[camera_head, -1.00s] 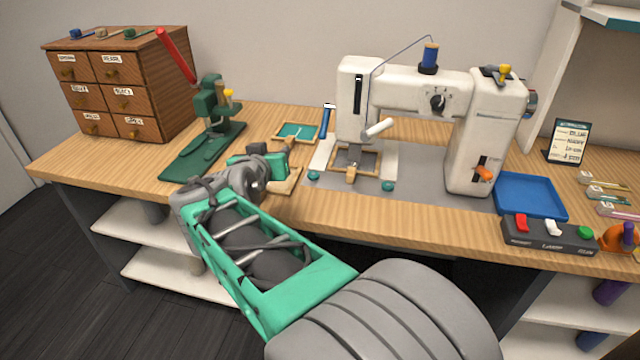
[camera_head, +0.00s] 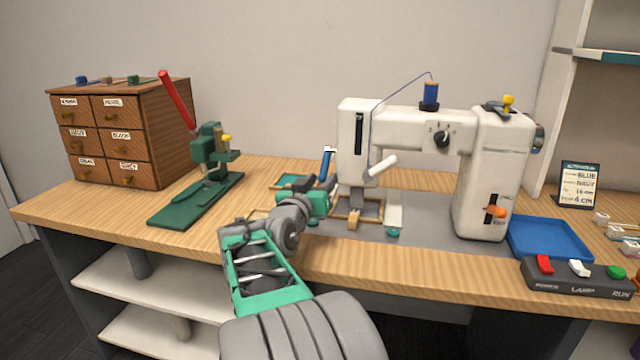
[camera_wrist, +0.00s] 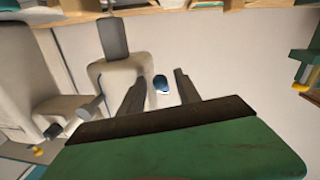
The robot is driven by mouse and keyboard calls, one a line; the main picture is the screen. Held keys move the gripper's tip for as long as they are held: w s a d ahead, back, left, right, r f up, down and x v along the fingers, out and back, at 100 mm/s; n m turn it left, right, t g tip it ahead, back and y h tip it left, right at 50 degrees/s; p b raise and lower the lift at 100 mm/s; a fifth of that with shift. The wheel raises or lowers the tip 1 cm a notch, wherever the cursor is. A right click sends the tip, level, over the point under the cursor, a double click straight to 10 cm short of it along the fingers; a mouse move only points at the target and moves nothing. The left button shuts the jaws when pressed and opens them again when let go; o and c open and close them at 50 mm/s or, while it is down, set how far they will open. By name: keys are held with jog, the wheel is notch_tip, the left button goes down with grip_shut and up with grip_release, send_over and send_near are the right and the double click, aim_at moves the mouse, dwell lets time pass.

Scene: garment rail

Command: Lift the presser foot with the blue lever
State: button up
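The white sewing machine (camera_head: 358,140) stands on the table. Its blue lever (camera_head: 326,165) is upright at the left side of the machine head, with its lower end hidden by my gripper. The presser foot (camera_head: 355,200) is below the head, low over the framed plate. My gripper (camera_head: 332,188) is at the left of the head, just below and in front of the lever. In the wrist view my gripper's fingers (camera_wrist: 160,80) are apart, with the blue lever (camera_wrist: 161,84) showing between them. I cannot tell whether either finger touches it.
A green press (camera_head: 205,175) with a red handle and a wooden drawer cabinet (camera_head: 125,140) stand to the left. A blue tray (camera_head: 549,240) and a switch box (camera_head: 578,274) are at the right. The wooden table front (camera_head: 390,268) is clear.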

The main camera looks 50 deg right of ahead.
grip_shut()
dwell(0.3)
dwell(1.1)
